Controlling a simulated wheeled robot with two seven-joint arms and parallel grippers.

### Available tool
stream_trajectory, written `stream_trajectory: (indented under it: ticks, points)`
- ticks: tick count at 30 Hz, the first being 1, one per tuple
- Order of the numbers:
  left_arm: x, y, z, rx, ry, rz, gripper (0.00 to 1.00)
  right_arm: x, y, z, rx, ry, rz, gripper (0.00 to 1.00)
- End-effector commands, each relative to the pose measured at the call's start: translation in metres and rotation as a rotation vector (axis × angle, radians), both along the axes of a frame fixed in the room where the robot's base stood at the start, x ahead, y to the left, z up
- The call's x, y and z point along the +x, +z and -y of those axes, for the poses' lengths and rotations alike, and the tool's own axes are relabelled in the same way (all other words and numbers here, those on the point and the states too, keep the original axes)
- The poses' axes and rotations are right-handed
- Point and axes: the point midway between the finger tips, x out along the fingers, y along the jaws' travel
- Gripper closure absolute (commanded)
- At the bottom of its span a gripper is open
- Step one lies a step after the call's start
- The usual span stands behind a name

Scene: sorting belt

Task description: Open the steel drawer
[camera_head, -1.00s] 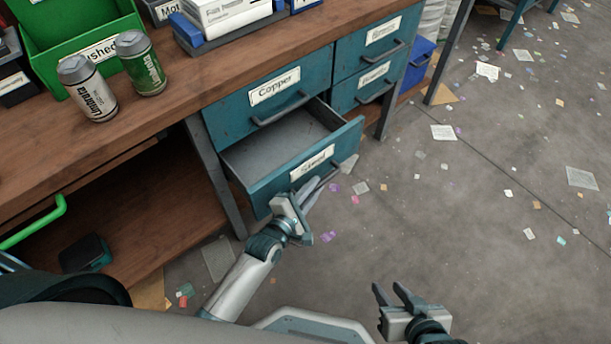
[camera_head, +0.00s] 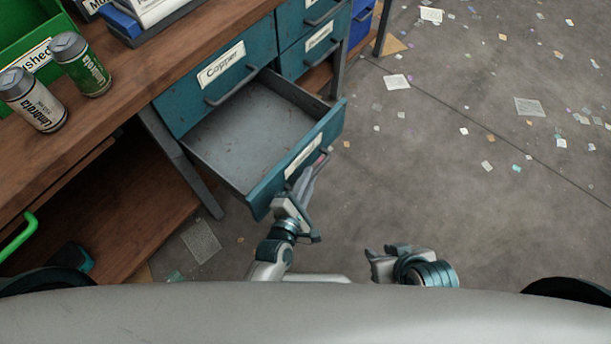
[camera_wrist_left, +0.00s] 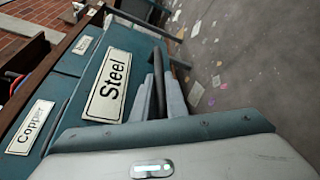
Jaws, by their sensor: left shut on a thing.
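The steel drawer (camera_head: 262,190) is a teal drawer under the bench, pulled far out, with its empty grey inside showing. Its label reads "Steel" in the left wrist view (camera_wrist_left: 109,86). My left gripper (camera_head: 303,188) is at the drawer's front, shut on its dark bar handle. In the left wrist view the fingers (camera_wrist_left: 160,97) close around the handle beside the label. My right gripper (camera_head: 385,252) is low in the head view, apart from the drawer and over the floor; its fingers are seen too steeply to judge the gap.
The closed copper drawer (camera_head: 222,72) is just above, with more teal drawers (camera_head: 310,35) to its right. Two cans (camera_head: 80,64) and a green bin (camera_head: 22,42) stand on the wooden bench (camera_head: 130,85). The floor (camera_head: 440,150) to the right is open, with scattered scraps.

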Motion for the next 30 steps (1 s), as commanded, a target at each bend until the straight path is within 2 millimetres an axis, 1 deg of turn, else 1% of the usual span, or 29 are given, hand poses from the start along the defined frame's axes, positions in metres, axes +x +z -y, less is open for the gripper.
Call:
stream_trajectory:
  ticks: [2,3,12,17,23,26,30]
  points:
    - [-0.001,-0.001,0.0,0.001,0.0,-0.002,1.0,0.0,0.0,0.0,0.0,0.0,0.0,0.69]
    - [-0.001,-0.001,0.0,0.001,0.0,-0.002,0.8,0.0,0.0,0.0,0.0,0.0,0.0,0.69]
    - [0.0,-0.001,0.0,0.0,-0.001,-0.001,0.8,0.0,0.0,-0.001,0.002,0.0,0.001,0.69]
    - [-0.005,0.0,-0.002,0.001,0.0,-0.002,0.8,0.0,0.001,-0.001,0.001,0.0,0.0,0.69]
    - [-0.023,0.005,-0.008,0.002,-0.001,-0.003,0.8,-0.002,0.002,0.001,-0.006,-0.001,-0.01,0.69]
    - [-0.038,0.008,-0.013,0.001,0.0,-0.004,0.8,-0.004,0.001,0.004,-0.012,-0.004,-0.019,0.69]
    - [-0.064,0.014,-0.021,0.002,-0.001,-0.003,0.8,-0.007,-0.001,0.009,-0.024,-0.007,-0.04,0.69]
